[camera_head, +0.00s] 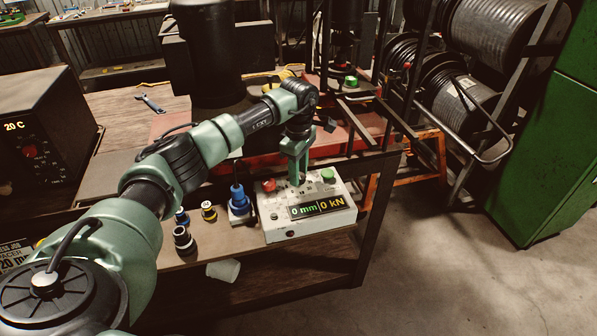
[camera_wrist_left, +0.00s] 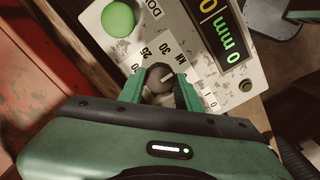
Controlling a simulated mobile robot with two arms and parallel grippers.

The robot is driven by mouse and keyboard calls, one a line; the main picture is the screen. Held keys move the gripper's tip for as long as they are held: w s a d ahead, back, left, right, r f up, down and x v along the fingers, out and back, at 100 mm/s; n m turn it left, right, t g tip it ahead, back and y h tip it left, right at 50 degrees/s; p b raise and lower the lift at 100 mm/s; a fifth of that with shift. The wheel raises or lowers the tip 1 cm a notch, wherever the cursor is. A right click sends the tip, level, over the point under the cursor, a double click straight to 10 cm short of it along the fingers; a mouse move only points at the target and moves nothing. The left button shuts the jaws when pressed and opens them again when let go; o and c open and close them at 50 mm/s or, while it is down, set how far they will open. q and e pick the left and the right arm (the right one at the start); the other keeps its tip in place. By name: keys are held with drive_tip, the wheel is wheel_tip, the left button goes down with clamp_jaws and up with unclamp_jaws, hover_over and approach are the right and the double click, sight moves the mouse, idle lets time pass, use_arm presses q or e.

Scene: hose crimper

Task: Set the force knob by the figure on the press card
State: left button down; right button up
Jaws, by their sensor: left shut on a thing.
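The white control box (camera_head: 310,225) stands on the bench. Its display (camera_head: 318,207) reads "0 mm" and "0 kN". A red button (camera_head: 269,185) and a green button (camera_head: 328,175) are on its top. My left gripper (camera_head: 297,181) points down between them. In the left wrist view its fingers are shut on the grey round force knob (camera_wrist_left: 160,76), one on each side. A "25" and "kN" show on the scale beside the knob; the fingers hide part of the scale. The press card (camera_head: 14,258) is cut off at the left edge; "20 mm" is legible, no force figure is.
Left of the box stand a blue fitting (camera_head: 239,200) and several small dark fittings (camera_head: 184,240). A white cup (camera_head: 223,270) lies below. A black oven-like unit (camera_head: 40,130) reads "20 C". The metal frame (camera_head: 375,110) is close behind the box.

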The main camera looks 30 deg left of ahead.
use_arm(q)
drive_tip(key=n, duration=0.2)
drive_tip(key=shift+n+b, duration=0.3)
drive_tip(key=shift+n, duration=0.1)
drive_tip(key=n, duration=0.3)
drive_tip(key=shift+n, duration=0.4)
drive_tip(key=n, duration=0.6)
drive_tip(key=shift+r, duration=0.1)
drive_tip(key=n, duration=0.7)
drive_tip(key=shift+n, duration=0.3)
drive_tip(key=n+p, duration=0.1)
drive_tip(key=n, duration=0.5)
drive_tip(key=shift+w+r, duration=0.1)
drive_tip(key=shift+n, duration=0.4)
